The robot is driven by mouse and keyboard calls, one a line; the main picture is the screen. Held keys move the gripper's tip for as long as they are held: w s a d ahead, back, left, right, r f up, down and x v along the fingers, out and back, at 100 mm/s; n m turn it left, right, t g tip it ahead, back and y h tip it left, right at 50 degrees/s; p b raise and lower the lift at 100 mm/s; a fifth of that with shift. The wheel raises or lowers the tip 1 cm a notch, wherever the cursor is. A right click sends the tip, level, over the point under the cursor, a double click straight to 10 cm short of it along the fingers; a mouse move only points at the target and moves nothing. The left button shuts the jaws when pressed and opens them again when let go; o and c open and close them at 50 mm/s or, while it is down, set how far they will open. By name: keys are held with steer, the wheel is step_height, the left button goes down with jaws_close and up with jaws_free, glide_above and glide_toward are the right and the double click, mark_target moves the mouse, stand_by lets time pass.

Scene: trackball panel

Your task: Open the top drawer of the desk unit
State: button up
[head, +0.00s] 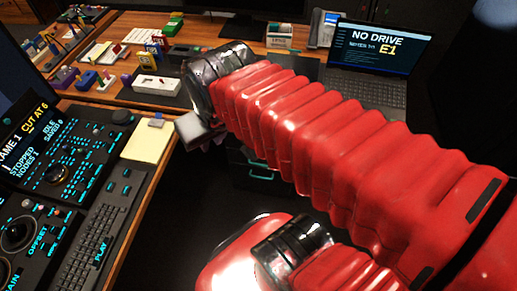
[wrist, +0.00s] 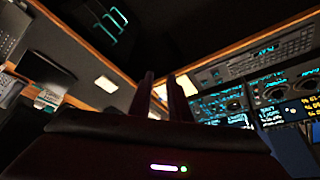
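The desk unit (head: 240,172) is a dark drawer block under the back desk, with teal handles (head: 262,176). In the head view my red arm covers much of it, so which handle belongs to the top drawer is unclear. In the wrist view the unit (wrist: 85,15) is at the upper left, tilted, with several teal handles (wrist: 112,22). My gripper (wrist: 162,76) shows two dark upright fingers with a gap between them. It is open and empty, apart from the handles. In the head view the grey gripper end (head: 196,130) is left of the unit, partly hidden by my arm.
The wooden back desk (head: 128,22) holds small coloured parts, a white tray (head: 157,85) and an open laptop (head: 372,68). A control console (head: 55,175) with a notepad (head: 148,141) fills the left. Dark floor (head: 185,205) lies open between console and arm.

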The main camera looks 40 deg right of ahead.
steer(key=d+f+m+t+y, duration=0.1)
steer(key=d+f+m+y, duration=0.2)
steer(key=d+f+m, duration=0.7)
steer(key=d+f+m+t+y, duration=0.15)
steer(key=d+f+y, duration=0.3)
steer(key=f, duration=1.25)
steer(key=d+f+m+y, duration=0.3)
steer(key=d+f+m, duration=0.4)
steer(key=f, duration=0.6)
steer(key=w+d+f+t+h, duration=0.5)
steer(key=d+f+t, duration=0.1)
steer(key=d, duration=0.5)
steer(key=shift+d+f+m+t, duration=0.35)
steer(key=shift+m+t, duration=0.1)
steer(key=shift+t, duration=0.4)
steer(key=shift+w+a, duration=0.1)
steer(key=shift+a, duration=0.05)
steer(key=x, duration=1.3)
steer(key=shift+w+a+f, duration=0.1)
steer(key=shift+w+f, duration=0.1)
steer(key=shift+w, duration=0.05)
